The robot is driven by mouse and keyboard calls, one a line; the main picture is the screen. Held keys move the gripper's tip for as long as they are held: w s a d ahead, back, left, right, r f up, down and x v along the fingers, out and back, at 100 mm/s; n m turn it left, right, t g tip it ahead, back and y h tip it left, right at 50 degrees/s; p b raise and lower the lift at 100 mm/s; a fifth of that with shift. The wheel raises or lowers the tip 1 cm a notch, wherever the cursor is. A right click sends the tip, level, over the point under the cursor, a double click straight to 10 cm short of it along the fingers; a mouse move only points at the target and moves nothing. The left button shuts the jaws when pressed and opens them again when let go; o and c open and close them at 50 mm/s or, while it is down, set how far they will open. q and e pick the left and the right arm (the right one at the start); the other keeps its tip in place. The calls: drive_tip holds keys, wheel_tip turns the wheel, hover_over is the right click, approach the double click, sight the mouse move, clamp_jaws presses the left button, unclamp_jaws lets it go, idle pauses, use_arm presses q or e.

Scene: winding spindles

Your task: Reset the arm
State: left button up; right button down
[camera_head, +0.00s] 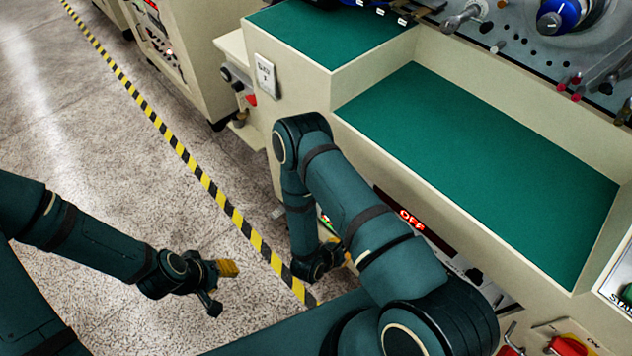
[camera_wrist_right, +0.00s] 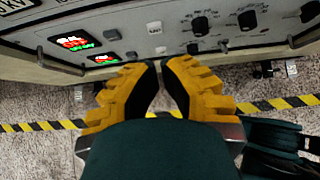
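My left arm comes in from the left in the head view. Its gripper (camera_head: 228,267) hangs over the speckled floor, with yellow fingers pointing right. Their spacing is unclear, and no held object shows. My right arm bends down in front of the machine. Its gripper (camera_head: 335,252) is low beside the machine's front panel and partly hidden by the arm. In the right wrist view, the yellow fingers of the right gripper (camera_wrist_right: 162,68) have their tips almost together. Nothing shows between them.
The machine's green shelf (camera_head: 480,165) is empty. A blue-and-silver spindle part (camera_head: 560,15) sits at the upper right. The control panel (camera_wrist_right: 200,30) with knobs and lit displays faces the right gripper. A yellow-black floor stripe (camera_head: 180,150) runs alongside; floor left of it is open.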

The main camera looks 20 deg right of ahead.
drive_tip(key=s+a+r+m+g+y, duration=0.2)
drive_tip(key=s+r+m+g+y, duration=0.15)
drive_tip(key=s+m+g, duration=0.4)
drive_tip(key=s+a+r+m+g+y, duration=0.2)
drive_tip(key=s+a+r+m+y, duration=0.25)
drive_tip(key=a, duration=0.35)
drive_tip(key=w+a+r+m+t+y, duration=0.1)
drive_tip(key=w+r+m+t+y, duration=0.1)
drive_tip(key=w+r+m+t, duration=0.2)
drive_tip(key=w+a+r+m+t+y, duration=0.2)
drive_tip(key=w+r+m+t, duration=0.2)
drive_tip(key=w+m, duration=0.3)
drive_tip(key=shift+w+a+m+y, duration=0.25)
drive_tip(key=shift+w+m+y, duration=0.05)
drive_tip(key=shift+w, duration=0.05)
drive_tip(key=shift+d, duration=0.15)
